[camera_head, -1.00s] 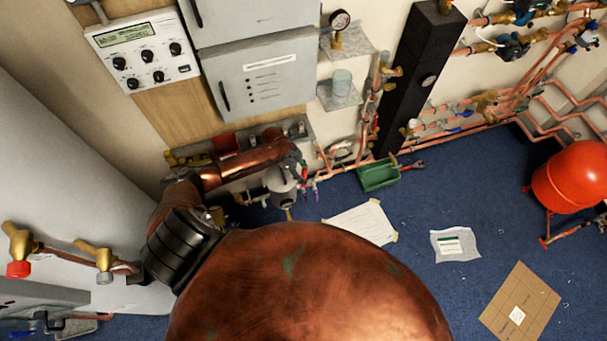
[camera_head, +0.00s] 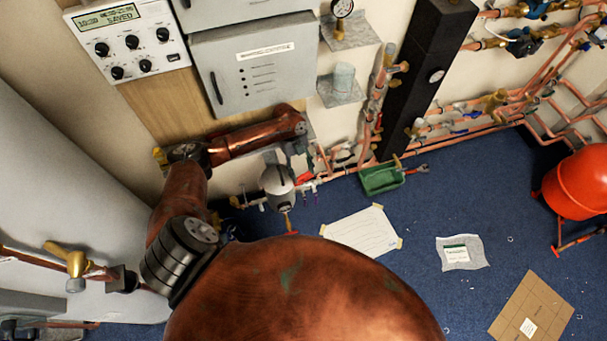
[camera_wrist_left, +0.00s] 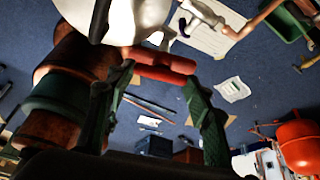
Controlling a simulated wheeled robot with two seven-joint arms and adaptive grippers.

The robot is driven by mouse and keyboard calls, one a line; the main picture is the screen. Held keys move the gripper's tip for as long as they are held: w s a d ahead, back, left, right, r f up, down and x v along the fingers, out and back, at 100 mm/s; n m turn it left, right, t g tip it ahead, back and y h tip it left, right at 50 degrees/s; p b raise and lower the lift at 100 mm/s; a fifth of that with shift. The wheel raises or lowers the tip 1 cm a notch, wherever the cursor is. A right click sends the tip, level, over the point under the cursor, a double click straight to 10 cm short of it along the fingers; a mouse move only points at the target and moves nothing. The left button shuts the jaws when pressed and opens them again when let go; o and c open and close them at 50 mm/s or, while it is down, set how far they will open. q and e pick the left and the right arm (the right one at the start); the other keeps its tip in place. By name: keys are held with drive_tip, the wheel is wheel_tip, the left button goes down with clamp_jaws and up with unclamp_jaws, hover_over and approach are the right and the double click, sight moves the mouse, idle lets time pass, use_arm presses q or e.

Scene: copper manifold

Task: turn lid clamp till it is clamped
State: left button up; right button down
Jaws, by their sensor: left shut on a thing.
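The lid clamp shows as a red handle (camera_wrist_left: 160,66) at the top middle of the left wrist view. A small part of the red handle (camera_head: 303,178) shows in the head view, beside a grey canister (camera_head: 275,181). The canister's pale rounded body (camera_wrist_left: 110,18) fills the top of the wrist view. My left gripper (camera_wrist_left: 158,76) has its green fingers at both ends of the red handle and is shut on it. My right gripper is not in view.
Copper pipes with valves (camera_head: 490,100) run along the wall to the right. A green tray (camera_head: 381,180) stands on the floor near the wall.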

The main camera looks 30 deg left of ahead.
use_arm(q)
drive_tip(key=shift+s+d+f+m+g+b, duration=0.1)
drive_tip(key=shift+m+g+b, duration=0.3)
drive_tip(key=shift+m, duration=0.35)
drive_tip(key=shift+d+f+m+g+b, duration=0.1)
drive_tip(key=shift+m+g+b, duration=0.1)
drive_tip(key=shift+m+b, duration=0.4)
drive_tip(key=shift+m+y, duration=0.3)
drive_tip(key=shift+m, duration=0.05)
drive_tip(key=o, duration=1.2)
drive_tip(key=shift+r, duration=0.1)
drive_tip(key=shift+c, duration=0.2)
drive_tip(key=shift+w+a+r, duration=0.2)
drive_tip(key=shift+r, duration=0.05)
drive_tip(key=v, duration=0.7)
drive_tip(key=shift+d, duration=0.1)
